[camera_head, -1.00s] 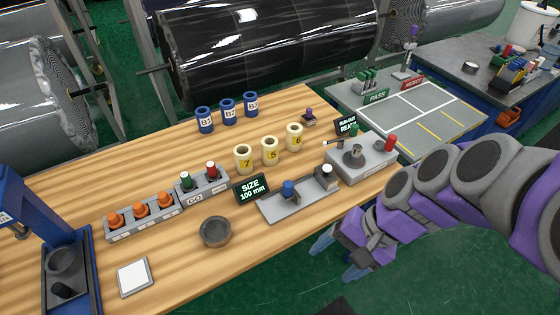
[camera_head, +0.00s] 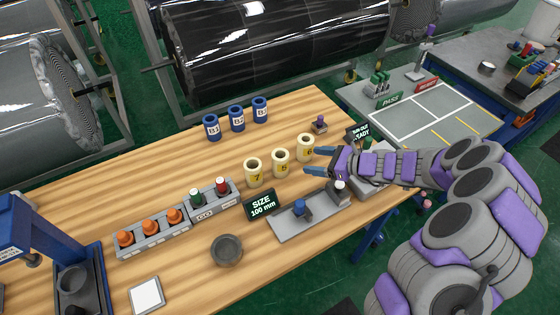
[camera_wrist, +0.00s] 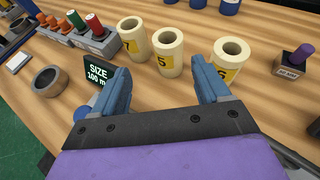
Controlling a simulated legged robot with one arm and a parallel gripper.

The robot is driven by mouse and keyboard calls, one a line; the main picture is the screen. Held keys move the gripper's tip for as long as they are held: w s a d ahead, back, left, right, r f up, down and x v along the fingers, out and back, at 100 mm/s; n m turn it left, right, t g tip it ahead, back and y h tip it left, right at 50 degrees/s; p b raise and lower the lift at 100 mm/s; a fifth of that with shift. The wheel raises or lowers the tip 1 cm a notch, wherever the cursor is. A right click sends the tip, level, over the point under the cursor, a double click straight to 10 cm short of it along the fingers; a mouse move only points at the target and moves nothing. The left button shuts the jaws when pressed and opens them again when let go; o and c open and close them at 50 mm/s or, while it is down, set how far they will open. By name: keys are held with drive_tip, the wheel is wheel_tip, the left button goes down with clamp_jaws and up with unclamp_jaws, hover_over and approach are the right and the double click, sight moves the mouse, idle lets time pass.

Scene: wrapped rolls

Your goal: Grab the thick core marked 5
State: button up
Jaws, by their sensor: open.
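The thick cream core marked 5 (camera_head: 281,163) stands upright on the wooden table, between the core marked 7 (camera_head: 254,172) and the core marked 6 (camera_head: 305,148). In the wrist view the core marked 5 (camera_wrist: 167,52) stands beyond my fingertips, near the middle of the gap, with its yellow label facing me. My gripper (camera_head: 315,162) is open and empty, to the right of the cores and low over the table. In the wrist view its blue fingers (camera_wrist: 162,82) are spread apart, the right fingertip close in front of the core marked 6 (camera_wrist: 231,62).
Blue cores (camera_head: 237,119) stand behind the cream ones. The SIZE 100 mm sign (camera_head: 260,205) and a grey tray (camera_head: 290,222) lie in front. A small block with a purple knob (camera_head: 319,124) stands behind the core marked 6. Bare table lies left of the blue cores.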

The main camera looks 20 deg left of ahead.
sight(276, 155)
drive_tip(key=shift+m+t, duration=0.3)
drive_tip(key=shift+m, duration=0.1)
drive_tip(key=b+x, duration=0.1)
drive_tip(key=x, duration=0.4)
drive_tip(key=b+x, duration=0.2)
drive_tip(key=x, duration=0.4)
drive_tip(key=f+b+x, duration=0.1)
drive_tip(key=x, duration=0.4)
drive_tip(key=shift+w+f+b, duration=0.25)
drive_tip(key=shift+w+b, duration=0.15)
drive_tip(key=shift+w, duration=0.05)
drive_tip(key=shift+a, duration=0.45)
drive_tip(key=shift+d, duration=0.2)
drive_tip(key=c, duration=0.5)
drive_tip(key=shift+a, duration=0.1)
drive_tip(key=c, duration=0.3)
